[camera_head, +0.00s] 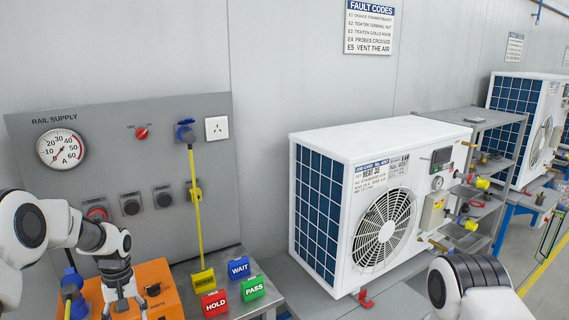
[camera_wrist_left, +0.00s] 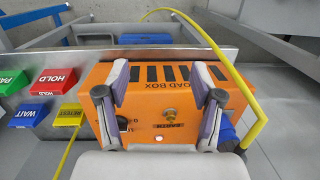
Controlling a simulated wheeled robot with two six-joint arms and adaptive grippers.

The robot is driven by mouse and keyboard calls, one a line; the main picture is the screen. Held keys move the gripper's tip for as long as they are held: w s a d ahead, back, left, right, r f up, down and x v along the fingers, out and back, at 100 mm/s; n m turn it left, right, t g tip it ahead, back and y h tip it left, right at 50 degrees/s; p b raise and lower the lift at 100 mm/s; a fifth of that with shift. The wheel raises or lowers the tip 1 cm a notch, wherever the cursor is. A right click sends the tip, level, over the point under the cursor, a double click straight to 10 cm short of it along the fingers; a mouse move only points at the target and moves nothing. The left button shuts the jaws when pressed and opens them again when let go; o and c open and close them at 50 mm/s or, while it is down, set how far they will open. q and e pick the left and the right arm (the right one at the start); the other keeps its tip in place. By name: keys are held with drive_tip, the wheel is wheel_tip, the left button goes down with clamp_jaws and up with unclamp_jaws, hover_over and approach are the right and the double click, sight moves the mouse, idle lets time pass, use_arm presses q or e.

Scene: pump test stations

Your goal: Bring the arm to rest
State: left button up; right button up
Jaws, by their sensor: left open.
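My left arm (camera_head: 62,222) comes in from the left in the head view. My left gripper (camera_head: 124,303) points down over the orange load box (camera_head: 156,272). In the left wrist view the two fingers of the left gripper (camera_wrist_left: 160,90) are spread apart with nothing held between them. The top of the load box (camera_wrist_left: 175,98), with a knob and a brass terminal, shows between and beyond the fingers. I cannot tell whether the fingertips touch it. Part of my right arm (camera_head: 470,285) shows at the lower right; its gripper is outside the view.
Blocks marked HOLD (camera_head: 215,302), WAIT (camera_head: 239,268), PASS (camera_head: 252,288) and a yellow one (camera_head: 203,281) sit right of the load box. A yellow cable (camera_head: 197,220) hangs from the panel (camera_head: 90,140). A white heat-pump unit (camera_head: 375,150) stands to the right.

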use_arm(q)
drive_tip(key=s+d+f+m+g+b, duration=0.1)
drive_tip(key=s+d+f+g+b, duration=0.35)
drive_tip(key=s+f, duration=1)
drive_tip(key=s+d+f+m+t, duration=0.1)
drive_tip(key=s+d+f+t, duration=0.1)
drive_tip(key=s, duration=0.5)
drive_tip(key=s+d+f+m+t, duration=0.1)
drive_tip(key=s+d+f+m, duration=0.1)
drive_tip(key=s, duration=0.5)
drive_tip(key=s+d+f+m+t, duration=0.1)
drive_tip(key=s+d+f+t, duration=0.1)
drive_tip(key=s+d+f, duration=0.2)
drive_tip(key=s+f, duration=0.1)
drive_tip(key=s, duration=0.2)
drive_tip(key=shift+d+f+m+t, duration=0.15)
drive_tip(key=shift+f+m+t, duration=0.15)
drive_tip(key=shift+m+t, duration=0.1)
drive_tip(key=shift+s, duration=0.1)
drive_tip(key=shift+c, duration=0.4)
